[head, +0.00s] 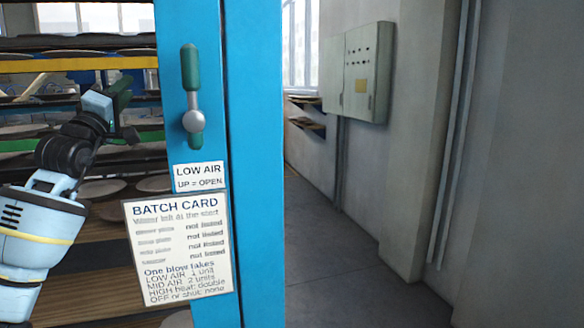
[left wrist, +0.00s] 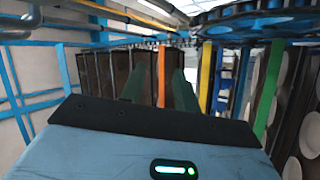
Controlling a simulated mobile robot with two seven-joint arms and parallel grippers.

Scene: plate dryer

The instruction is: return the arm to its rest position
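My left arm (head: 38,232) comes in from the left in the head view. Its gripper (head: 125,108) is raised in front of the racks, left of the blue post (head: 256,170). In the left wrist view the two dark green fingers (left wrist: 160,92) stand apart with nothing seen between them, so it is open. The green valve lever (head: 191,70) with its grey hub stands upright on the post, apart from the gripper. My right gripper is not in view.
A "LOW AIR, UP = OPEN" label (head: 200,177) and a batch card (head: 180,245) are on the post. Racks with plates (head: 103,188) stand behind my arm. A grey wall cabinet (head: 358,72) hangs right of a clear floor (head: 325,260).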

